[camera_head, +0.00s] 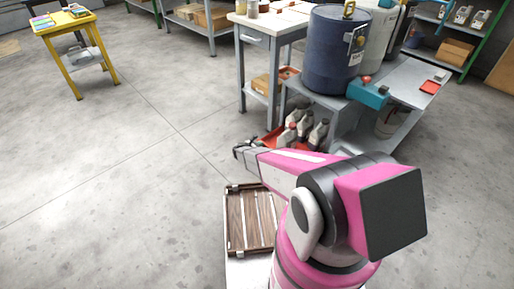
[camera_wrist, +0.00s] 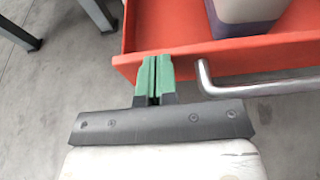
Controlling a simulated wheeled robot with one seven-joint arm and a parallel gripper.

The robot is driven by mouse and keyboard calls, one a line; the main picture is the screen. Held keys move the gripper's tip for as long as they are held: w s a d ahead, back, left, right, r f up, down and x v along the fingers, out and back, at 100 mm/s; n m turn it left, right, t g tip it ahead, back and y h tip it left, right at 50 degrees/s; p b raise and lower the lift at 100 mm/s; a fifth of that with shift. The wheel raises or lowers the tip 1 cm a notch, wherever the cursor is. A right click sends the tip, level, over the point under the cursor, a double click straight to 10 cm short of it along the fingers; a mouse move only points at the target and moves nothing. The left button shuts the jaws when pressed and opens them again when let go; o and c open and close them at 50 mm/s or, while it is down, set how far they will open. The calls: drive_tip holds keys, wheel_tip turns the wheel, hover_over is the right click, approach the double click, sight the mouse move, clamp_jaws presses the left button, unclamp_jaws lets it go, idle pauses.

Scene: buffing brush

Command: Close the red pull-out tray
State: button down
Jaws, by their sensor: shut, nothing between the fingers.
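The red pull-out tray (camera_wrist: 240,50) fills the top right of the wrist view, with its front wall facing me. A silver bar handle (camera_wrist: 206,82) stands out from that front wall. In the head view, part of the red tray (camera_head: 271,138) shows low under the drum bench, pulled out and carrying several bottles (camera_head: 290,135). My gripper (camera_wrist: 156,60) has its green fingers shut and empty, at the tray's front wall near its left corner, left of the handle. I cannot tell whether the fingertips touch the wall. My arm hides part of the tray in the head view.
A blue drum (camera_head: 332,50) and a teal box (camera_head: 368,93) stand on the bench above the tray. A grey-legged table (camera_head: 262,30) is behind it. A yellow table (camera_head: 60,22) stands far left. The floor (camera_head: 120,140) on the left is clear.

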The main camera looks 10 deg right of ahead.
sight(286, 126)
drive_tip(key=w+d, duration=0.5)
drive_tip(key=d, duration=0.2)
drive_tip(key=w+d, duration=0.5)
drive_tip(key=d, duration=0.2)
drive_tip(key=w+d, duration=0.5)
drive_tip(key=d, duration=0.2)
drive_tip(key=shift+w+d, duration=0.3)
drive_tip(key=shift+w, duration=0.1)
drive_tip(key=shift+w+d, duration=0.1)
drive_tip(key=v, duration=0.9)
drive_tip(key=f+v, duration=0.1)
drive_tip(key=v, duration=0.4)
drive_tip(key=shift+s+a, duration=0.35)
